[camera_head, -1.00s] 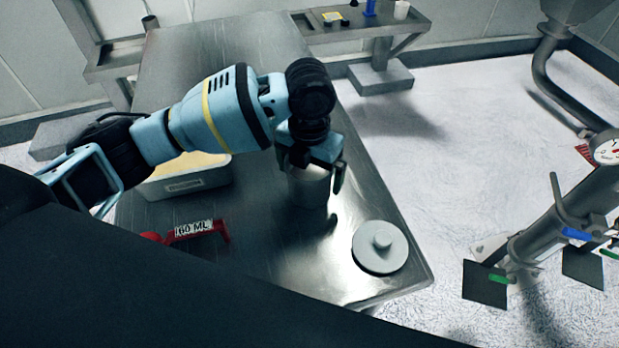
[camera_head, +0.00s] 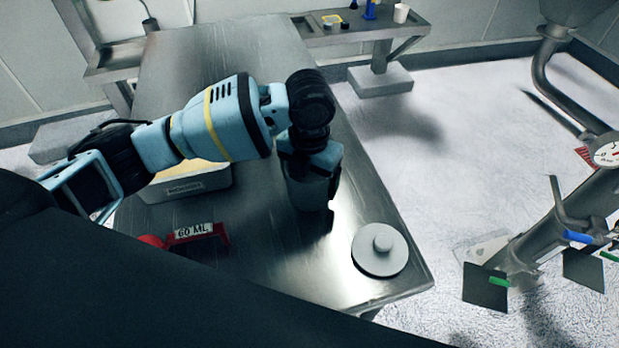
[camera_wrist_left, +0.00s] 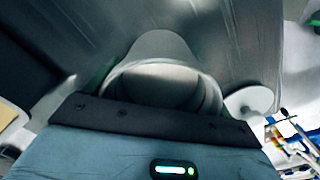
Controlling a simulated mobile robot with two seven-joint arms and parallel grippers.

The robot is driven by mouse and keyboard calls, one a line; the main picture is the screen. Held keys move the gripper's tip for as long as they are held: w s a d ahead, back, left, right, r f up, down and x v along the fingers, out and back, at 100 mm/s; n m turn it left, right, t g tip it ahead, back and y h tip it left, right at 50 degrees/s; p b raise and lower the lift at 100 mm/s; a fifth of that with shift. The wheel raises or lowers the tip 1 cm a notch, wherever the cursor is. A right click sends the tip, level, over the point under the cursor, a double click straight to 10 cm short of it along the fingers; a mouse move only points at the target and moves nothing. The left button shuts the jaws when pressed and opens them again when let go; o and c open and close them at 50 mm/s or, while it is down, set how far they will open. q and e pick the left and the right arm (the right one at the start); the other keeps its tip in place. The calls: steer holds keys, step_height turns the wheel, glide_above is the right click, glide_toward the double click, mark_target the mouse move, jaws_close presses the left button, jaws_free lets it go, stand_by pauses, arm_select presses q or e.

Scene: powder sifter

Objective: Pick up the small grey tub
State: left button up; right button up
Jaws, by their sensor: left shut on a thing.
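The small grey tub (camera_head: 308,194) stands upright on the metal table, under my left gripper (camera_head: 312,178). The left gripper is shut on the tub from above, and its body hides the tub's top in the head view. In the left wrist view the tub (camera_wrist_left: 163,85) shows its round rim and grey inside between the gripper's sides. A round grey lid with a knob (camera_head: 380,250) lies on the table to the right of the tub, apart from it. My right gripper is not in view.
A pale tray with yellowish contents (camera_head: 188,184) sits behind my left arm. A red scoop marked 60 ML (camera_head: 196,237) lies nearer. The metal table (camera_head: 275,275) is bare in front of the tub. A side bench (camera_head: 372,24) holds small items. Pipework stands at right.

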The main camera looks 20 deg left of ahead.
arm_select(q)
steer(key=shift+r, duration=0.6)
step_height(320, 180, up, 2)
steer(key=shift+r, duration=0.1)
steer(key=s+d, duration=0.3)
steer(key=s, duration=0.4)
steer(key=s+d+r, duration=0.1)
steer(key=s+d, duration=0.3)
steer(key=s, duration=0.3)
steer(key=shift+d+r+p, duration=0.25)
steer(key=shift+d+p, duration=0.05)
steer(key=shift+p, duration=0.05)
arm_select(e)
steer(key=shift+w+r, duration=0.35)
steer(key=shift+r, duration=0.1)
arm_select(q)
steer(key=shift+r, duration=0.1)
step_height(320, 180, up, 5)
steer(key=p, duration=0.3)
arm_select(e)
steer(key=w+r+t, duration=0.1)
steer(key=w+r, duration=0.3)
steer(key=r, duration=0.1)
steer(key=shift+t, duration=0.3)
